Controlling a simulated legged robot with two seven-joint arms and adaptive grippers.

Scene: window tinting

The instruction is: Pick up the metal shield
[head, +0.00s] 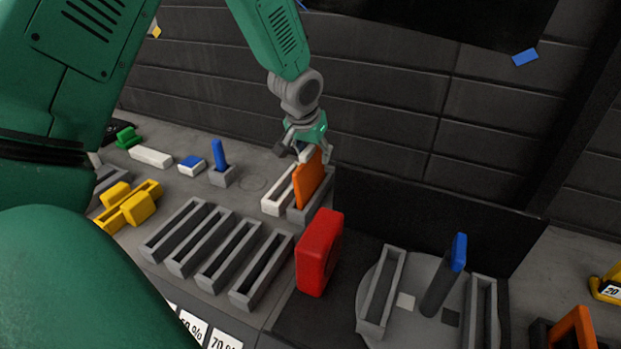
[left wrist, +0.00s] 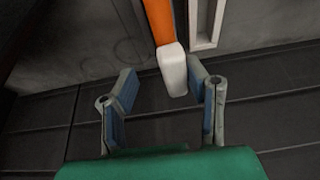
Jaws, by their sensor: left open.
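No piece is plainly labelled as the metal shield. An upright orange plate (head: 309,180) stands in a grey slotted holder (head: 318,200) at the back of the bench. My left gripper (head: 305,150) is open at the plate's top end, with its fingers on either side. In the left wrist view, the orange plate (left wrist: 158,22) ends in a white block (left wrist: 173,70) between the open fingers of my left gripper (left wrist: 163,82), with a gap to each finger. Nothing is held. My right gripper is not in view.
A white slotted holder (head: 277,193) stands just left of the plate. A red block (head: 319,252) stands in front. Several grey slotted trays (head: 203,237) lie front left. A round grey plate (head: 425,285) carries a dark blue-topped tool (head: 445,277). A dark wall (head: 410,110) rises behind.

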